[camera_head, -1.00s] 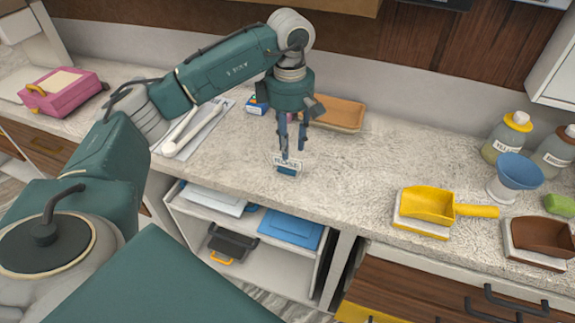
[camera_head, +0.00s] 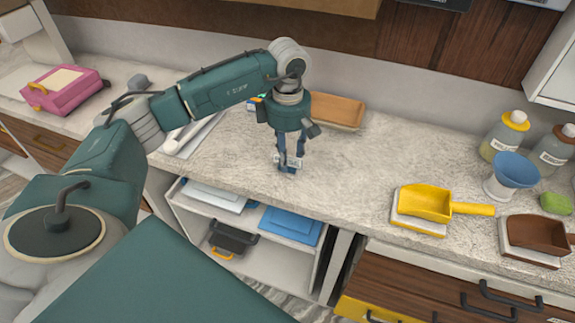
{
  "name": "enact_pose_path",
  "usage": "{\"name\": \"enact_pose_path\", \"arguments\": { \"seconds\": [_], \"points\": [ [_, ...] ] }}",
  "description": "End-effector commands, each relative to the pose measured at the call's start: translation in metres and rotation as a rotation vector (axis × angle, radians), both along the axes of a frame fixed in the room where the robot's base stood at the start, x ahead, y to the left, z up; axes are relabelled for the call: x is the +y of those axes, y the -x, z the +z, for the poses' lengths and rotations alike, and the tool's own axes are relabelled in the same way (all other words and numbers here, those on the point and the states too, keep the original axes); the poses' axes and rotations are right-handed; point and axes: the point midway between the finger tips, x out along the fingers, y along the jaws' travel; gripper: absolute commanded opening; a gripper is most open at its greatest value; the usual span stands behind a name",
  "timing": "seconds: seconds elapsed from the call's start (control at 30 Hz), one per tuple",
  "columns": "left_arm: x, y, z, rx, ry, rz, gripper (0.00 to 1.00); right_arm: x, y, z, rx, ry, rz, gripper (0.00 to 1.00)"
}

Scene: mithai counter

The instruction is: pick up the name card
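The name card (camera_head: 287,168) is a small white and blue card with dark lettering. It stands on the speckled counter near the front edge, in the middle of the head view. My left gripper (camera_head: 290,163) points straight down over it. Its two fingers are apart and reach down around the card, covering part of its face. I cannot see whether the fingers touch it. My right gripper is not in view.
A wooden tray (camera_head: 340,111) lies behind my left gripper. A yellow scoop (camera_head: 425,203), a brown scoop (camera_head: 540,236), a blue funnel (camera_head: 516,170) and bottles stand on the right. A pink case (camera_head: 65,88) is at far left. Counter right of the card is clear.

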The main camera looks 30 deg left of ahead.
Motion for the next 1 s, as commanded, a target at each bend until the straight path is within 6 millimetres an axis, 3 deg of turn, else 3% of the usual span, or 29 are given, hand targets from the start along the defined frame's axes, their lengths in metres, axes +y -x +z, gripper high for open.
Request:
{"name": "enact_pose_path", "arguments": {
  "seconds": [0.4, 0.43, 0.6, 1.0],
  "points": [
    [0.0001, -0.0001, -0.0021, 0.000, 0.000, 0.000, 0.32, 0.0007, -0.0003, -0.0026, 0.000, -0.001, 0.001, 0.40],
    [0.0001, -0.0001, -0.0021, 0.000, 0.000, 0.000, 0.30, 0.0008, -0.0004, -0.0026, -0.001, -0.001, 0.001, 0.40],
    [0.0002, 0.0000, -0.0020, 0.000, 0.000, 0.000, 0.00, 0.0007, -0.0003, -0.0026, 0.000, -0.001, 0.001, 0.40],
    [0.0001, -0.0002, 0.0001, -0.001, 0.000, 0.000, 0.00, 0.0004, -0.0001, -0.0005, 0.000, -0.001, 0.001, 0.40]
  ]
}}
